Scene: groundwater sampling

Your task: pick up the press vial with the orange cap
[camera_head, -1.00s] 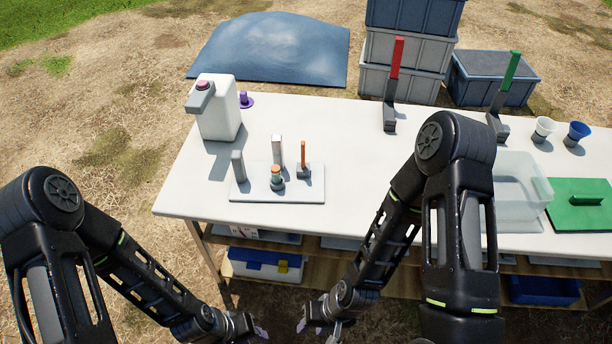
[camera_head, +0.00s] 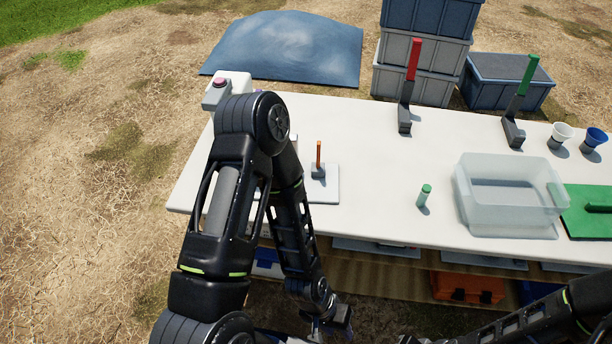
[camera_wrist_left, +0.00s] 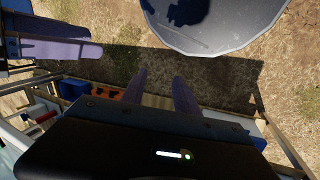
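The press vial with the orange cap is not visible now; my left arm covers the left part of its white board (camera_head: 328,193) in the head view. An upright orange handle on a grey block (camera_head: 318,160) shows on the board's right part. My left gripper (camera_head: 335,328) is low, in front of the table's near edge. In the left wrist view its purple fingers (camera_wrist_left: 160,76) are apart with nothing between them. Purple fingers at the upper left of that view appear to be my right gripper (camera_wrist_left: 75,42); its opening is unclear.
A green-capped vial (camera_head: 424,195) stands near a clear bin (camera_head: 510,210). Red-handled (camera_head: 411,85) and green-handled (camera_head: 519,100) tools stand behind. An orange case (camera_head: 467,288) sits below.

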